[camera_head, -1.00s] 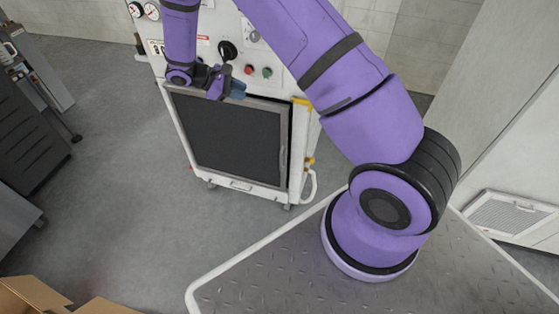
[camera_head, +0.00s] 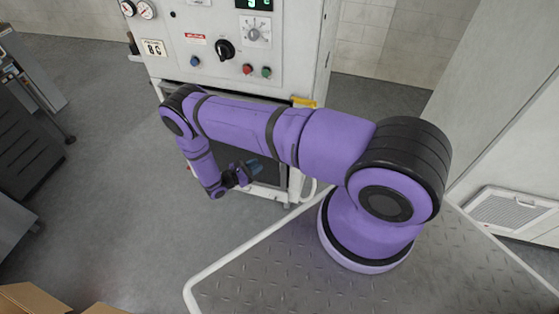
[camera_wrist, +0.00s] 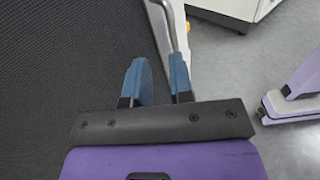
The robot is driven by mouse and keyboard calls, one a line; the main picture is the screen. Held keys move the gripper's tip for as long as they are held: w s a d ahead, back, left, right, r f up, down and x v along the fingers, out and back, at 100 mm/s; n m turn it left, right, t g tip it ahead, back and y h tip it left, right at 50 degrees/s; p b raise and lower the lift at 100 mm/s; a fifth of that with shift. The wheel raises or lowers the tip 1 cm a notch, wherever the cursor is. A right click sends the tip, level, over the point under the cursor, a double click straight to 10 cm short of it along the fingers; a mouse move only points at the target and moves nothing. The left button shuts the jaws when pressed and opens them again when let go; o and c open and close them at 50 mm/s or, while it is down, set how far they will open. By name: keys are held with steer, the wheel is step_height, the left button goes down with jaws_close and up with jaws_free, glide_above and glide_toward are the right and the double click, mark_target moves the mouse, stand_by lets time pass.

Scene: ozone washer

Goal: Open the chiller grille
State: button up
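The chiller grille (camera_head: 232,149) is a dark mesh panel in a light frame on the front of the white machine. My arm hides much of it in the head view. In the wrist view the dark mesh (camera_wrist: 60,65) fills the left side, with a silver handle bar (camera_wrist: 177,22) along its right edge. My gripper (camera_head: 256,166) is in front of the lower part of the grille. In the wrist view its blue fingers (camera_wrist: 158,60) are apart, with the frame edge and bar close to the tips. I cannot tell whether they touch the bar. The grille looks closed.
The machine's control panel (camera_head: 228,45) with knobs and buttons is above the grille. A yellow piece (camera_head: 303,101) is at its upper right corner. Dark equipment (camera_head: 22,115) stands at left, with open floor (camera_head: 110,190) between. Cardboard (camera_head: 35,298) is at bottom left.

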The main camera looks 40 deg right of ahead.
step_height(320, 180, down, 4)
steer(key=s+n+t, duration=0.1)
steer(key=s, duration=0.1)
glide_above(281, 171)
steer(key=shift+w+d+f+n+h, duration=0.15)
steer(key=shift+w+f+n+h, duration=0.05)
steer(key=shift+w+n+h, duration=0.1)
jaws_close()
